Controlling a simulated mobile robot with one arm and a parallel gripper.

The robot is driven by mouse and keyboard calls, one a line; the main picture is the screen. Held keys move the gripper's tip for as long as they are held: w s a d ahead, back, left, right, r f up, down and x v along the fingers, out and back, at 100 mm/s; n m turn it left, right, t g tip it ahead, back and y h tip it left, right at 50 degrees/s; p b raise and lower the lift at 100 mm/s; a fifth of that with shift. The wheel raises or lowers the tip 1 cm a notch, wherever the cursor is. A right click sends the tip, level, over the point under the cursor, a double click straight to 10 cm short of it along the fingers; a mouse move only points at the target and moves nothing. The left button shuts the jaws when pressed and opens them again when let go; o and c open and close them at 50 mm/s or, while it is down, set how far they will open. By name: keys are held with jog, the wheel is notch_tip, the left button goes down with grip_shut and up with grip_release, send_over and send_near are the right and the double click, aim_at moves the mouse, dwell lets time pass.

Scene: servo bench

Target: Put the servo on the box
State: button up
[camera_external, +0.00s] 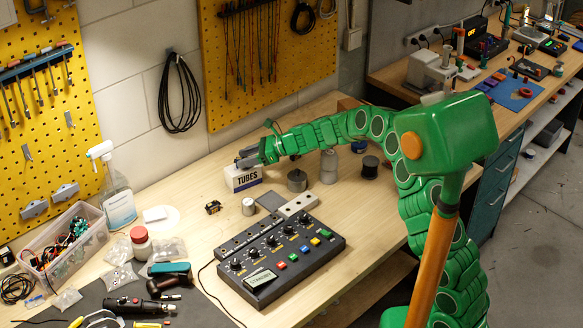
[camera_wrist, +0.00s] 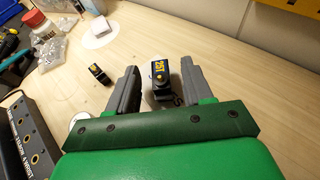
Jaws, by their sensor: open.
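The white box (camera_external: 242,180) marked TUBES stands on the bench in the external view. My gripper (camera_external: 245,158) is directly over it. In the wrist view my gripper (camera_wrist: 160,68) is open, with one finger on each side of a small black servo (camera_wrist: 161,76) with yellow lettering. A white surface with dark print, seemingly the box top (camera_wrist: 150,98), shows below the servo. The servo appears to be on the box; contact is not clear. In the external view the fingers hide it. A similar black-and-yellow item (camera_external: 213,207) lies on the bench; the wrist view shows it left of the fingers (camera_wrist: 100,75).
A black mixer-like panel (camera_external: 285,260) lies in front of the box. Metal cylinders (camera_external: 297,181) stand to its right. A clear parts bin (camera_external: 68,250), a spray bottle (camera_external: 117,195) and a white jar (camera_external: 141,243) are at left. Bench wood around the box's left side is fairly clear.

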jog(key=v, duration=1)
jog(key=shift+d+r, duration=0.1)
jog(key=shift+d, duration=0.05)
